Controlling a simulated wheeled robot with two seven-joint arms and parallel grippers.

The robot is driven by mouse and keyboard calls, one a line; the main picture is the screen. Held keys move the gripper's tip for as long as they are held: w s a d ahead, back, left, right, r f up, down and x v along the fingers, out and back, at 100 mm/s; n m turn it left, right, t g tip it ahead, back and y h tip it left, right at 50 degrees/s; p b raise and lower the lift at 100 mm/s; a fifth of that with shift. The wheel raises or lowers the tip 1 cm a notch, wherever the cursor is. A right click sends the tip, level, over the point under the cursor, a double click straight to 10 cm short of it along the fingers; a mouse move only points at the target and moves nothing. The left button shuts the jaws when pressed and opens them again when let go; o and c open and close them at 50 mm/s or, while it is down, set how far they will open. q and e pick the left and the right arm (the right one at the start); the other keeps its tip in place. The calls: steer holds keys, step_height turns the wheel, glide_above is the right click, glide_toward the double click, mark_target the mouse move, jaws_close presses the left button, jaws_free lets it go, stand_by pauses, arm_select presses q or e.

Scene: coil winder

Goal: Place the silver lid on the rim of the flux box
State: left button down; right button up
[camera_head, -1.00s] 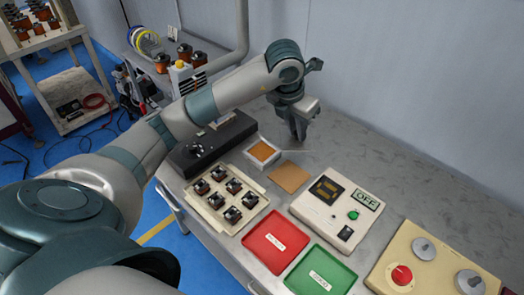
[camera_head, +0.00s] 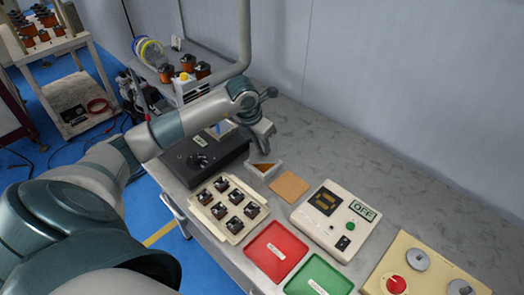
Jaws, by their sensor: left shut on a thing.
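The flux box (camera_head: 272,175) is a small pale open box with brown flux inside. It stands on the grey bench between the black unit and a tan square. My left gripper (camera_head: 264,150) points down just above the far side of the box and is shut on the silver lid (camera_head: 256,161). The lid is small and grey, mostly hidden by the fingers, and appears to cover part of the box opening. A triangle of brown flux still shows. I cannot tell whether the lid touches the rim. My right gripper is out of view.
A tan square pad (camera_head: 290,186) lies right of the box. A tray of several dark parts (camera_head: 209,217), a black unit (camera_head: 178,160), a white tester (camera_head: 312,226), and red (camera_head: 288,248) and green (camera_head: 318,278) trays stand nearby. The bench is clear toward the wall.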

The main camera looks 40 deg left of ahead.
mark_target(262, 153)
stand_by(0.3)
arm_select(q)
steer(key=shift+f+p, duration=0.95)
steer(key=shift+f, duration=1)
steer(key=shift+f, duration=0.15)
steer(key=shift+f, duration=0.1)
steer(key=c, duration=1.6)
jaws_free()
steer(key=shift+c, duration=0.2)
steer(key=shift+r, duration=0.2)
